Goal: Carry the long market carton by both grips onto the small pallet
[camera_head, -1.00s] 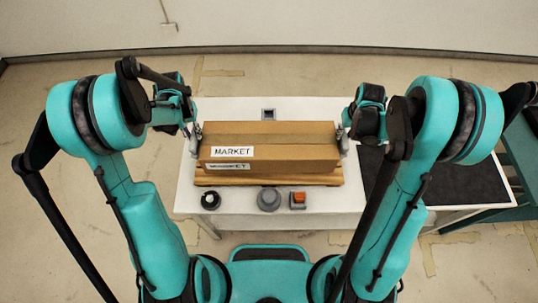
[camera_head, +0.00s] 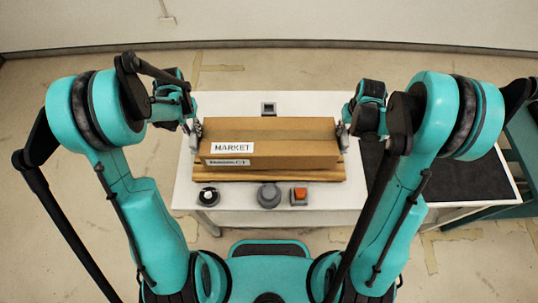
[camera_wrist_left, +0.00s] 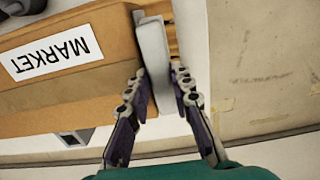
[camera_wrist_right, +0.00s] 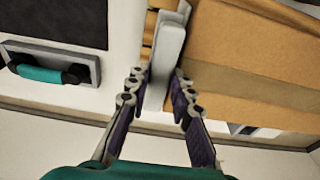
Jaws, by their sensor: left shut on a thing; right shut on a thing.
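The long brown market carton (camera_head: 275,134) has white labels reading MARKET on its top and front. It lies level above the small wooden pallet (camera_head: 300,175), whose front slats show below it; I cannot tell if they touch. My left gripper (camera_head: 194,130) is shut on the grey grip (camera_wrist_left: 155,62) at the carton's left end, also seen in the left wrist view (camera_wrist_left: 158,85). My right gripper (camera_head: 344,131) is shut on the grey grip (camera_wrist_right: 168,52) at its right end, also seen in the right wrist view (camera_wrist_right: 160,85).
The carton is over a white table (camera_head: 235,200). A small grey device (camera_head: 268,108) sits behind. A dark mat (camera_head: 450,175) lies to the right.

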